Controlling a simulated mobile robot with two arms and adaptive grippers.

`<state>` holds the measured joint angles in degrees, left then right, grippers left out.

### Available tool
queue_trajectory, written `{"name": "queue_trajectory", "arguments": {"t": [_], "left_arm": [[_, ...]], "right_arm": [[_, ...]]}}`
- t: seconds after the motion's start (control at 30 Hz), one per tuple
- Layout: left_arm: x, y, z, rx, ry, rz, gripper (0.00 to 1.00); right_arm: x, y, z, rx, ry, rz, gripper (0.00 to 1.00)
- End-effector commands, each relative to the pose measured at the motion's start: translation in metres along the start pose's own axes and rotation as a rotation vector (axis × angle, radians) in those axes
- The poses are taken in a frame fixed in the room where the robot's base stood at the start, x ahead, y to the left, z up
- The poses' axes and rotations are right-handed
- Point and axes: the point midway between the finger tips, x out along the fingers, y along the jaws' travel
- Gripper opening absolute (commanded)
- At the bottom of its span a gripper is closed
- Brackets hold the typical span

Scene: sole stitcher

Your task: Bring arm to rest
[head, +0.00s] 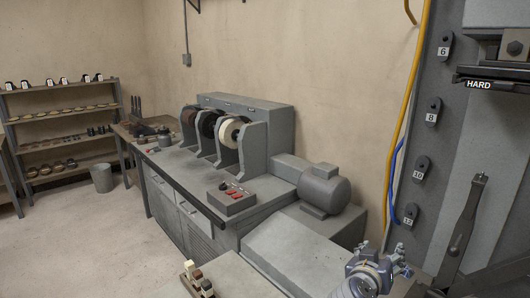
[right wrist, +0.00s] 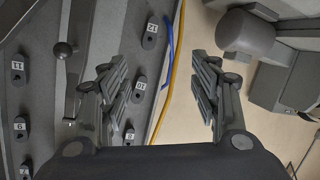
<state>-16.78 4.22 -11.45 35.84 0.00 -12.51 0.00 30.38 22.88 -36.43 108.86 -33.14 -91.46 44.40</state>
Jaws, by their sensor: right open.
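My right gripper (head: 375,278) shows at the bottom right of the head view, in front of the grey machine with numbered knobs. In the right wrist view its two fingers (right wrist: 160,95) stand wide apart with nothing between them. Behind the gap are the blue and yellow cables and the beige wall. The grey machine panel (head: 438,150) with the numbered knobs fills the right side of the head view. A dark lever (head: 465,225) stands on its front, and it also shows in the right wrist view (right wrist: 68,75). My left gripper is in neither view.
A grey bench (head: 265,208) with polishing wheels (head: 230,132) and a motor (head: 325,188) runs along the wall. A control box (head: 230,200) sits on it. Shoe shelves (head: 65,115) and a bin (head: 102,177) stand far left. The floor (head: 110,235) at left is clear.

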Motion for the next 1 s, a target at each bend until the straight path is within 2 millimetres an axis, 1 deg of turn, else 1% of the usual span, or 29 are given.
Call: {"name": "queue_trajectory", "arguments": {"t": [0.03,0.07,0.17,0.2,0.27,0.3,0.37,0.4,0.47,0.5,0.6,0.7,0.8,1.0], "left_arm": [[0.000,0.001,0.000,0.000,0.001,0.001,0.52],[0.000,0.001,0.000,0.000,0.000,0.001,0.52],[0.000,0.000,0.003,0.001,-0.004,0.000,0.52],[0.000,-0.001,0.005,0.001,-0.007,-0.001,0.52],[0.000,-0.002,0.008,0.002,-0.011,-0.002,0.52],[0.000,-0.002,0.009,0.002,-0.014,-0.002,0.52],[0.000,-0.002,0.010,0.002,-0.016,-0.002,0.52],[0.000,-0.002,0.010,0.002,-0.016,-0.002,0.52],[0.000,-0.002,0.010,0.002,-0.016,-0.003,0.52],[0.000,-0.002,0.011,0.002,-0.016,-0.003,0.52],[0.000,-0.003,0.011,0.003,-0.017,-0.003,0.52],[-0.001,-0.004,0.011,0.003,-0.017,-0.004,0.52],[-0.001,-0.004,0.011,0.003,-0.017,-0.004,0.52],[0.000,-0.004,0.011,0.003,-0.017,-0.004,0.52]], "right_arm": [[-0.005,-0.005,0.018,-0.015,-0.038,-0.027,0.57],[-0.008,-0.007,0.029,-0.028,-0.061,-0.043,0.57],[-0.021,-0.014,0.070,-0.069,-0.150,-0.109,0.57],[-0.029,-0.017,0.089,-0.089,-0.192,-0.140,0.57],[-0.043,-0.020,0.121,-0.119,-0.262,-0.195,0.57],[-0.054,-0.021,0.143,-0.141,-0.311,-0.235,0.57],[-0.073,-0.021,0.175,-0.170,-0.381,-0.293,0.57],[-0.086,-0.019,0.194,-0.189,-0.425,-0.332,0.57],[-0.106,-0.016,0.222,-0.214,-0.490,-0.389,0.57],[-0.120,-0.012,0.240,-0.230,-0.529,-0.426,0.57],[-0.152,-0.001,0.274,-0.260,-0.612,-0.506,0.57],[-0.178,0.010,0.298,-0.281,-0.672,-0.566,0.57],[-0.200,0.020,0.315,-0.297,-0.716,-0.614,0.57],[-0.237,0.040,0.339,-0.320,-0.783,-0.686,0.57]]}}
